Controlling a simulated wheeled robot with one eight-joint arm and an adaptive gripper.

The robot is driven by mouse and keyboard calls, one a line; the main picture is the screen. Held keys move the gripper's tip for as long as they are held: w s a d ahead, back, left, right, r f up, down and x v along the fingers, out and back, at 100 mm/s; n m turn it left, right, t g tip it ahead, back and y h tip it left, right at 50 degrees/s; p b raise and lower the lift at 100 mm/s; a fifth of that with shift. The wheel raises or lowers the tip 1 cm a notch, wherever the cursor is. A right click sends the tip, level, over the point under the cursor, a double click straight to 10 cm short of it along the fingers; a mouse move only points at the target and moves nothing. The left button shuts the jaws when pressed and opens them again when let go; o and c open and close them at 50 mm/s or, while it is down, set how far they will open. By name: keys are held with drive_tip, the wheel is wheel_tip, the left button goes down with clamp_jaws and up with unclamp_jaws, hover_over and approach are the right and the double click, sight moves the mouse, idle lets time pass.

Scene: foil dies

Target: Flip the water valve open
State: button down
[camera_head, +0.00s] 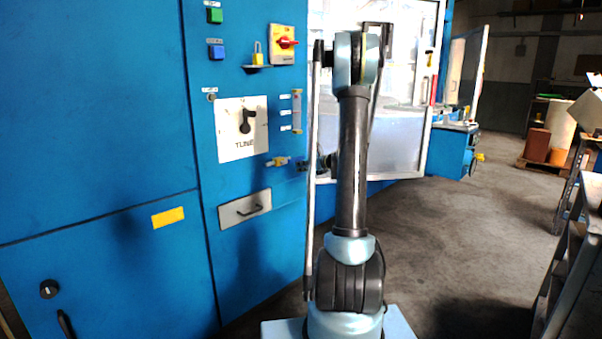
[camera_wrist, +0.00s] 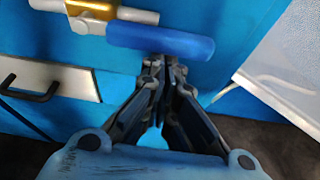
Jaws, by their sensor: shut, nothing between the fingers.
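In the head view my gripper (camera_head: 304,165) is right of the valve body, partly hidden by my arm.
A drawer plate with a black handle (camera_head: 245,209) is below the valve; the handle also shows in the wrist view (camera_wrist: 30,90). A white panel with a black knob (camera_head: 246,121) is up and left. A framed clear door (camera_head: 405,130) stands to the right. The floor right of my arm is open.

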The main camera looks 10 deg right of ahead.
drive_tip(key=shift+w+d+r, duration=0.1)
drive_tip(key=shift+w+r, duration=0.15)
drive_tip(key=shift+f, duration=2.3)
drive_tip(key=v, duration=1)
drive_tip(key=s+a+r+n+g+h, duration=0.1)
drive_tip(key=s+a+n+g, duration=0.1)
drive_tip(key=s+a+n, duration=0.45)
drive_tip(key=s+a+n+g+h, duration=0.15)
drive_tip(key=s+n, duration=0.25)
drive_tip(key=s, duration=0.5)
drive_tip(key=s+a+r+n+g, duration=0.1)
drive_tip(key=s+a+n+g, duration=0.15)
drive_tip(key=s+n, duration=0.4)
drive_tip(key=s+d+f+n+g+h, duration=0.1)
drive_tip(key=s+n, duration=0.3)
drive_tip(key=s, duration=0.4)
drive_tip(key=s+d+f+n+g+h, duration=0.1)
drive_tip(key=s+f+n+h, duration=0.2)
drive_tip(key=s, duration=0.6)
drive_tip(key=s+d+f+n+g+h, duration=0.1)
drive_tip(key=s+f+n, duration=0.3)
drive_tip(key=s, duration=0.5)
drive_tip(key=shift+d+n+h, duration=0.3)
drive_tip(key=shift+n+h, duration=0.15)
drive_tip(key=shift+n, duration=0.25)
drive_tip(key=shift+f, duration=0.1)
